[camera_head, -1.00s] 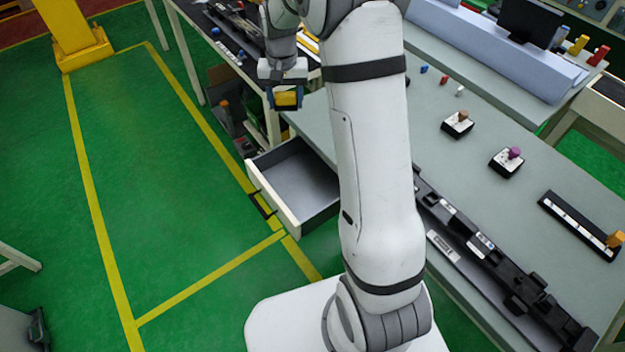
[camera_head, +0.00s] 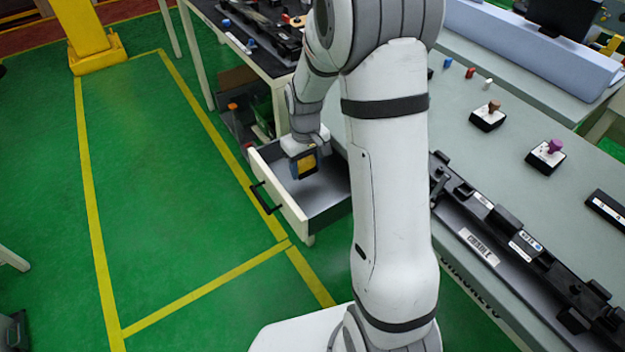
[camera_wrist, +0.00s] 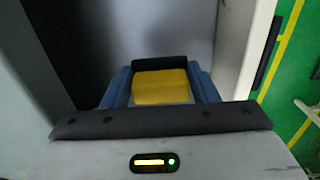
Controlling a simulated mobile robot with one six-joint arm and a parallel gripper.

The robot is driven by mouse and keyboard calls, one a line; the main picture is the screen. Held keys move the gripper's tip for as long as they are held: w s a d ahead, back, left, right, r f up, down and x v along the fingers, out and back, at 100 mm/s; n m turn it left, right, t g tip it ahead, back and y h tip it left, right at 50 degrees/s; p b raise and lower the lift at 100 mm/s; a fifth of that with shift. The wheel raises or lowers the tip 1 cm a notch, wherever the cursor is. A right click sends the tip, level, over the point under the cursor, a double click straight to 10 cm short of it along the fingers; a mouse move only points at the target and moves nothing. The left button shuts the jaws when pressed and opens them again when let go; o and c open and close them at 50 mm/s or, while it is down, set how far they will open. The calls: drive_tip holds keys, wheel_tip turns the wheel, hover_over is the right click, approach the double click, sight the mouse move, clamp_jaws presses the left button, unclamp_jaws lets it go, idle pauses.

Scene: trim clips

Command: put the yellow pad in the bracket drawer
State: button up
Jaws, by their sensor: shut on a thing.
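The yellow pad (camera_wrist: 160,86) is between the two blue fingers of my gripper (camera_wrist: 160,90) in the wrist view, with a dark strip along its far edge. In the head view my gripper (camera_head: 303,164) is shut on the yellow pad (camera_head: 306,166), over the pulled-out drawer (camera_head: 292,213). In the wrist view the drawer's grey floor (camera_wrist: 165,30) lies beyond the pad. I cannot tell the exact height of the pad above this floor. The drawer looks empty where it shows.
The drawer has a black handle (camera_head: 264,198) on its pale front. Part of it is hidden behind my arm. The grey bench (camera_head: 530,205) carries a black rail with labels (camera_head: 500,225) and small knobs on bases. Green floor with yellow lines is clear on the left.

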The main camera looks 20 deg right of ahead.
sight(306, 173)
drive_tip(key=shift+f, duration=2.85)
drive_tip(key=shift+f, duration=0.2)
drive_tip(key=o, duration=1.1)
drive_tip(key=shift+o, duration=0.2)
